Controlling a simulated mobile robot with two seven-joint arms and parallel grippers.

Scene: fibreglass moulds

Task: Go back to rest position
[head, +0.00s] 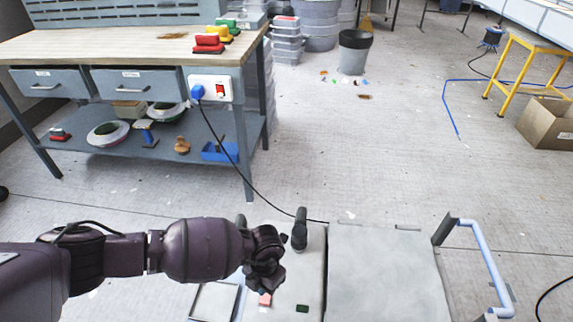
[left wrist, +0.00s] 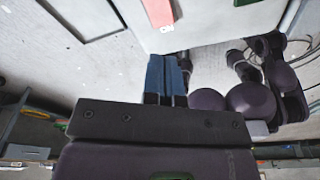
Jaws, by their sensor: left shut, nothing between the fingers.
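My left arm comes in from the left in the head view, and its gripper (head: 266,277) hangs over the light surface at the bottom centre. In the left wrist view the blue fingers of the left gripper (left wrist: 166,76) are together with nothing between them. My right gripper is in neither view.
A dark green block (head: 303,308) and a thin-framed tray (head: 213,302) are near the gripper. A workbench (head: 140,48) stands at the back left, with a black cable (head: 231,160) running down to the floor. A bin (head: 353,55) stands behind. The middle floor is mostly clear.

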